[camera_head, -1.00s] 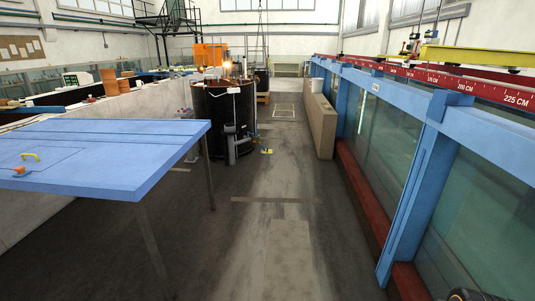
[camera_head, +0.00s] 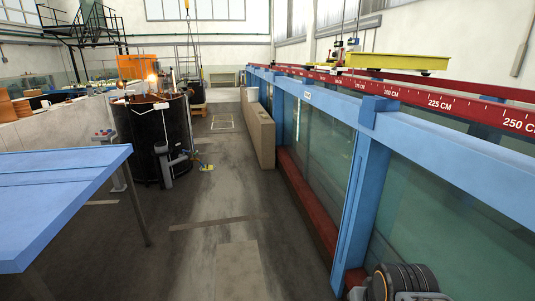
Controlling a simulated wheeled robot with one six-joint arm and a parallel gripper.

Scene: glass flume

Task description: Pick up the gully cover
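I cannot pick out a gully cover for certain. A pale rectangular patch (camera_head: 237,270) lies in the floor at the bottom middle. A small light-framed rectangle (camera_head: 222,121) is on the floor farther down the aisle. Either could be a cover or only a floor marking; I cannot tell. My gripper's fingers are not in view. A dark ribbed round part with grey pieces shows at the bottom right, probably part of my arm.
The blue table (camera_head: 50,200) stands close on the left. A black drum (camera_head: 150,140) stands beyond it. The glass flume with blue posts (camera_head: 360,195) and a red base rail (camera_head: 310,215) runs along the right. A tan panel (camera_head: 260,135) leans beside it. The aisle between is open.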

